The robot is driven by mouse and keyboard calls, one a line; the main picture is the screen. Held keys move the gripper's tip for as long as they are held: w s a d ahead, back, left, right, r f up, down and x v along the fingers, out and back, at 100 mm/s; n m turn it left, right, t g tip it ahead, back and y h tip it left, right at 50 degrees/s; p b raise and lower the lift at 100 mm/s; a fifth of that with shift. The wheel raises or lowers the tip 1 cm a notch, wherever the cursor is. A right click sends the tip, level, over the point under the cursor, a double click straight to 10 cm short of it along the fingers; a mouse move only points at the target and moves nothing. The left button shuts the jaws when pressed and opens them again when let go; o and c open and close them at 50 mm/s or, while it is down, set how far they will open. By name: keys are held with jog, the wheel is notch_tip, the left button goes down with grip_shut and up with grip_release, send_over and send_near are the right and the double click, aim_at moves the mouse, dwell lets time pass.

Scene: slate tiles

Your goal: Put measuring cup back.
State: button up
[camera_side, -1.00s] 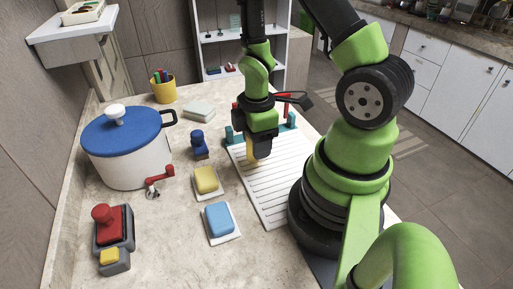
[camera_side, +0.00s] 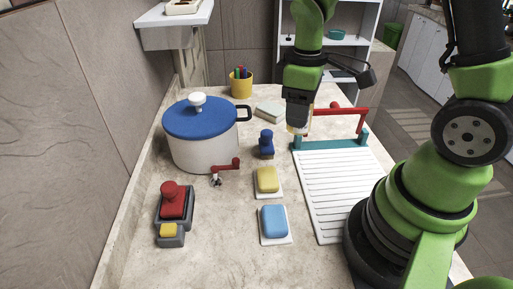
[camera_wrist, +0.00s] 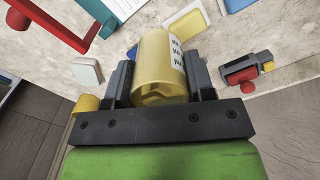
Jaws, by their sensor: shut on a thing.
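The measuring cup (camera_wrist: 158,62) is a translucent yellow cylinder with dark printed marks on a white strip. My gripper (camera_wrist: 161,82) is shut on it, with one finger on each side. In the side view my gripper (camera_side: 298,122) points down near the back left corner of the white ridged board, by its teal bar. Only a small pale yellow part of the cup (camera_side: 296,129) shows below the fingers there. How far the cup is above the counter I cannot tell.
A white ridged board (camera_side: 335,190) has a teal bar and a red handle (camera_side: 345,110) at its back. Left of it are a blue stamp-like object (camera_side: 265,143), a pale block (camera_side: 269,110), a yellow pen cup (camera_side: 241,84) and a blue-lidded pot (camera_side: 200,150).

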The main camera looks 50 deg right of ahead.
jog(key=w+a+r+m, duration=0.1)
jog(key=m, duration=0.1)
jog(key=w+a+r+m, duration=0.1)
jog(key=w+a, duration=0.1)
jog(key=shift+a+r+m, duration=0.15)
jog(key=shift+a+m, duration=0.1)
jog(key=shift+m, duration=0.15)
jog(key=shift+n, duration=0.8)
jog(key=s+d, duration=0.1)
jog(key=d, duration=0.1)
jog(key=s+d+f, duration=0.1)
jog(key=d+f, duration=0.1)
jog(key=d, duration=0.1)
jog(key=shift+s+d, duration=0.3)
jog(key=shift+s, duration=0.1)
jog(key=s+d+f+n, duration=0.2)
jog(key=s+d+n, duration=0.1)
jog(key=s+d, duration=0.2)
send_over(328, 165)
notch_tip(328, 165, down, 6)
jog(key=shift+s+f, duration=0.1)
jog(key=shift+f, duration=2.15)
jog(key=shift+f, duration=0.15)
jog(key=o, duration=0.9)
